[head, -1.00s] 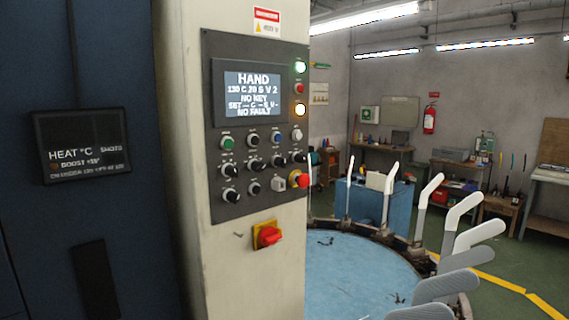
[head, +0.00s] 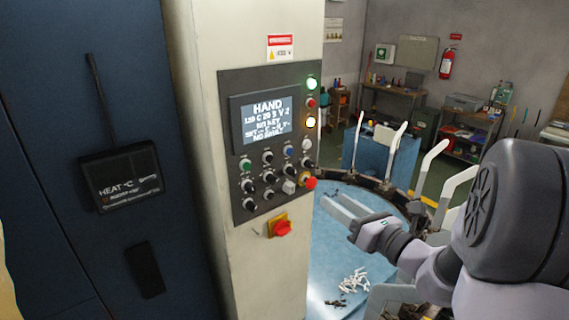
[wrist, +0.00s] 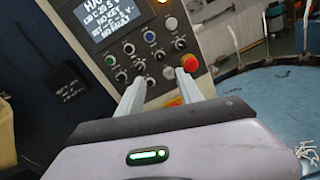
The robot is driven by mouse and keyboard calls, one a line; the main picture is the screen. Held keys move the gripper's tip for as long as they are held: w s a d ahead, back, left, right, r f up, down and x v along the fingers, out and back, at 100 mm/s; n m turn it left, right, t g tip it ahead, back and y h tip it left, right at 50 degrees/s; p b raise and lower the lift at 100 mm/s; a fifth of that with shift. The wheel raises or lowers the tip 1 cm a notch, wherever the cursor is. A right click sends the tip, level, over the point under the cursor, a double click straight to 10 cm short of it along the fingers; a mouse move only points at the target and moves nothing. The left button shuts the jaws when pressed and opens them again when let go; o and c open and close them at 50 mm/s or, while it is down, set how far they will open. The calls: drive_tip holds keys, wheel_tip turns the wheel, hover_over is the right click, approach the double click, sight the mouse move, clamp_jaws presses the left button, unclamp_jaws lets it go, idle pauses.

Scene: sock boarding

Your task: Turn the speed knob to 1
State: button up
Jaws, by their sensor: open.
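The dark control panel (head: 238,206) is on a pale column, left of centre in the head view. Its screen (head: 266,122) reads HAND, a line that seems to end in V 2, and NO FAULT. Several black knobs, one of them at lower left (head: 248,187), sit below the screen in rows with coloured buttons. Their labels are too small to read, so I cannot tell which is the speed knob. My gripper (head: 335,202) is open and empty, to the right of the panel. In the wrist view its fingers (wrist: 161,80) point toward the lower panel, apart from it.
A red emergency button (head: 310,183) is at the panel's lower right. A red and yellow switch (head: 282,228) is below the panel. A round blue table (head: 325,265) with upright white boards (head: 394,140) stands right. A black HEAT unit (head: 122,178) is on the left.

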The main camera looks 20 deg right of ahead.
sight(295, 174)
drive_tip(key=p+x, duration=0.2)
drive_tip(key=x, duration=1.3)
drive_tip(key=shift+w+a+f, duration=0.1)
drive_tip(key=shift+w+a, duration=0.05)
drive_tip(key=shift+w, duration=0.05)
clamp_jaws()
